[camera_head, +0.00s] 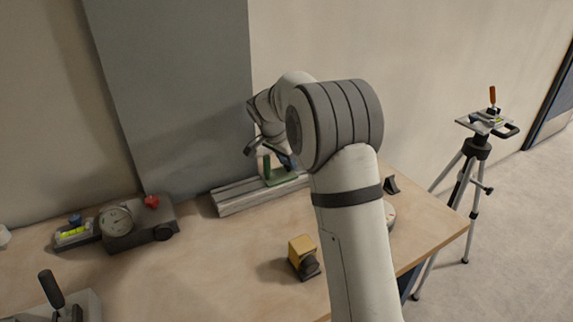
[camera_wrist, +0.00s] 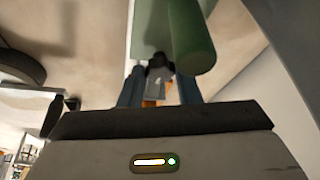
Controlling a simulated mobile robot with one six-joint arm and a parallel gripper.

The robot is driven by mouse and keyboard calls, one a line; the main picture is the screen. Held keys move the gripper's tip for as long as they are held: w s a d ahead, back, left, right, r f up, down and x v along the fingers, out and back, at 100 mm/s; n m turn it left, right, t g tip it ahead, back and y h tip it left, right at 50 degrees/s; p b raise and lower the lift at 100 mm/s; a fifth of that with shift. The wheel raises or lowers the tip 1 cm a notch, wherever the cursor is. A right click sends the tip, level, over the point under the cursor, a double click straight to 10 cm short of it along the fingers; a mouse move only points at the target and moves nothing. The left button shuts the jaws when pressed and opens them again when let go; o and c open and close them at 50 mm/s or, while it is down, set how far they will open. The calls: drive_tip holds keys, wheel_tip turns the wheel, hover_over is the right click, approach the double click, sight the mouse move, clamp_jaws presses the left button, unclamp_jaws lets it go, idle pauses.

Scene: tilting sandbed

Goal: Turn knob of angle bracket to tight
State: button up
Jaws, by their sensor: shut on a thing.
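The green angle bracket (camera_head: 267,170) stands on a pale metal rail (camera_head: 238,199) at the back of the table. In the wrist view the bracket's green plate and rounded post (camera_wrist: 192,38) fill the upper middle. Its dark knob (camera_wrist: 160,66) sits between the two blue fingers of my gripper (camera_wrist: 160,80). My gripper is shut on the knob. In the head view my gripper (camera_head: 287,160) is by the bracket, partly behind my arm. The knob is hidden there, and its turn angle cannot be told.
A gauge box (camera_head: 139,223) with a red knob and a spirit level (camera_head: 76,232) stand at the left. A yellow block (camera_head: 301,249) with a black knob is in front. A tripod (camera_head: 476,150) stands off the table's right side. The table's middle left is clear.

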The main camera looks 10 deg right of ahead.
drive_tip(key=shift+m+g, duration=0.3)
drive_tip(key=shift+m, duration=0.3)
drive_tip(key=o, duration=0.7)
drive_tip(key=shift+r, duration=0.1)
drive_tip(key=v, duration=0.7)
drive_tip(key=shift+a+r, duration=0.15)
drive_tip(key=shift+r, duration=0.1)
drive_tip(key=shift+s, duration=0.1)
